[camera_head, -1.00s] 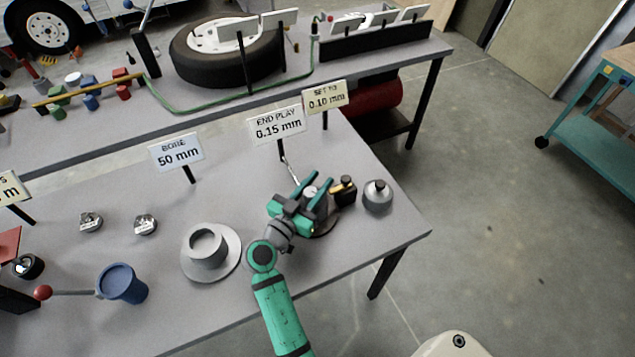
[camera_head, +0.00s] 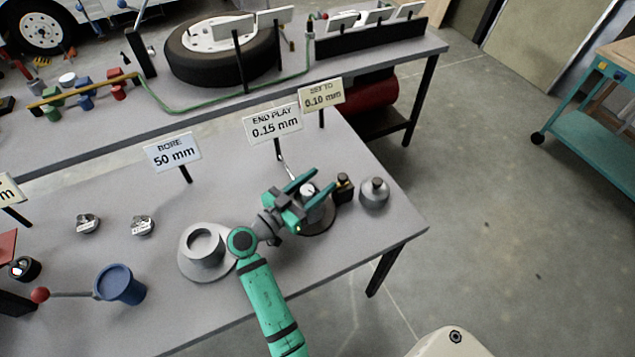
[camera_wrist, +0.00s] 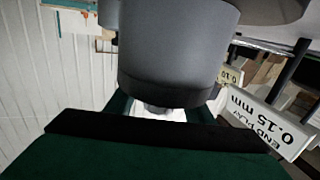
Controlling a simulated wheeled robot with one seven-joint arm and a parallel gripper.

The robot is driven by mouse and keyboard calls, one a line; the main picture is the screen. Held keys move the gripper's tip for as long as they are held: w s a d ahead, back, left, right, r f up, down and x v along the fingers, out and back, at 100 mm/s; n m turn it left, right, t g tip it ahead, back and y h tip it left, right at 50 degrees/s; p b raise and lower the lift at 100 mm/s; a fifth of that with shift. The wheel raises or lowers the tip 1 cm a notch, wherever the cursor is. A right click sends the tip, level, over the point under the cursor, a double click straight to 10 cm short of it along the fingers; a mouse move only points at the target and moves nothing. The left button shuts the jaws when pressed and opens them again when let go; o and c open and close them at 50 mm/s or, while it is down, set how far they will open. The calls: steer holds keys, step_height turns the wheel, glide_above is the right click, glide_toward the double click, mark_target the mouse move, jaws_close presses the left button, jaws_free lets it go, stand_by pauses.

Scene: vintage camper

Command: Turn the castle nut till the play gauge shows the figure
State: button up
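My gripper (camera_head: 322,180) is over the grey hub stand (camera_head: 318,222) at the right of the near bench. Its two green fingers are spread apart, with a small pale round part (camera_head: 307,189) showing between them. The castle nut cannot be made out clearly. In the wrist view a large grey cylinder (camera_wrist: 175,50) fills the top middle, and the fingers lie on either side below it; contact cannot be told. The play gauge sign (camera_head: 274,124) reads END PLAY 0.15 mm. The sign behind it (camera_head: 321,95) reads SET TO 0.10 mm.
A small black and brass block (camera_head: 343,188) and a grey knobbed weight (camera_head: 374,193) stand just right of the hub. A grey flanged ring (camera_head: 205,250) and a blue cup (camera_head: 120,284) are to the left. A BORE 50 mm sign (camera_head: 174,152) stands behind.

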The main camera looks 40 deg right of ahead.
mark_target(302, 195)
steer(key=shift+a, duration=0.1)
steer(key=a, duration=0.7)
steer(key=s+a, duration=0.1)
steer(key=a, duration=0.2)
steer(key=shift+a, duration=0.3)
steer(key=shift+w, duration=0.1)
